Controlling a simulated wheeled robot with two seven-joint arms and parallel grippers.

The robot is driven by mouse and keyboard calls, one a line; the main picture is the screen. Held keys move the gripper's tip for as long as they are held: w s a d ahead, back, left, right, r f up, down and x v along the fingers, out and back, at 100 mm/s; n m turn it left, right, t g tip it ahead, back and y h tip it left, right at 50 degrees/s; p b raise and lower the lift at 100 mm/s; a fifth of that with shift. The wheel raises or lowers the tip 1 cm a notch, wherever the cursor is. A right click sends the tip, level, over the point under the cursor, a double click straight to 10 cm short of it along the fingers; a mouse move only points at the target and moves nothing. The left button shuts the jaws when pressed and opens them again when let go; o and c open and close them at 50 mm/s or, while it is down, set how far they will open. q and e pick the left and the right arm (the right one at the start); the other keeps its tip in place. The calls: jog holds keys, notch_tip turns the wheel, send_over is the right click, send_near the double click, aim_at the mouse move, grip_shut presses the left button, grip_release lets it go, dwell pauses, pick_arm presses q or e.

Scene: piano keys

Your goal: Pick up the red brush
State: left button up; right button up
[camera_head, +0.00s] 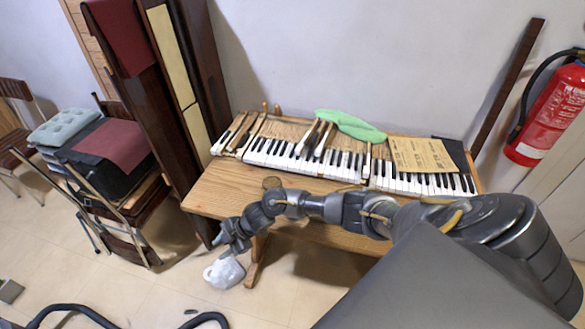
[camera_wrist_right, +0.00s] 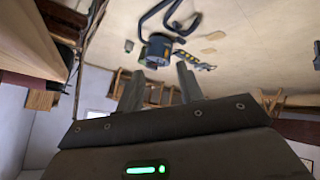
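I cannot make out a red brush in either view. The piano keys (camera_head: 310,160) lie in a row on a wooden table (camera_head: 215,190) against the wall. My right gripper (camera_head: 228,244) is in front of the table's left end, over the floor side. In the right wrist view its two fingers (camera_wrist_right: 160,88) stand apart with nothing visible between them, so it is open. My left gripper is in neither view.
A green cloth (camera_head: 350,125) and a brown sheet (camera_head: 421,155) lie by the keys. A white object (camera_head: 224,272) is below my right gripper. Stacked chairs (camera_head: 110,190) stand left, a fire extinguisher (camera_head: 548,115) right. Dark hoses (camera_head: 75,309) lie on the floor.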

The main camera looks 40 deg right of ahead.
jog(key=d+r+n+g+h, duration=0.3)
jog(key=d+r+n, duration=0.45)
jog(key=r, duration=0.65)
jog(key=s+d+r+g+h+p, duration=0.1)
jog(key=s+d+r+h, duration=0.15)
jog(key=d+r, duration=0.45)
jog(key=s+d+r+h, duration=0.2)
jog(key=s+d+r, duration=0.15)
jog(key=d, duration=0.75)
jog(key=f, duration=0.2)
jog(key=f+p, duration=0.1)
jog(key=f, duration=0.1)
jog(key=f+p, duration=0.1)
jog(key=f, duration=0.1)
jog(key=shift+s+a+f, duration=0.25)
jog(key=shift+a+f, duration=0.05)
jog(key=shift+a, duration=0.05)
jog(key=f, duration=0.1)
jog(key=f+p, duration=0.1)
jog(key=f, duration=0.1)
jog(key=shift+w+a+f+p, duration=0.15)
jog(key=shift+w+f+p, duration=0.1)
jog(key=shift+f+p, duration=0.1)
jog(key=shift+f, duration=0.4)
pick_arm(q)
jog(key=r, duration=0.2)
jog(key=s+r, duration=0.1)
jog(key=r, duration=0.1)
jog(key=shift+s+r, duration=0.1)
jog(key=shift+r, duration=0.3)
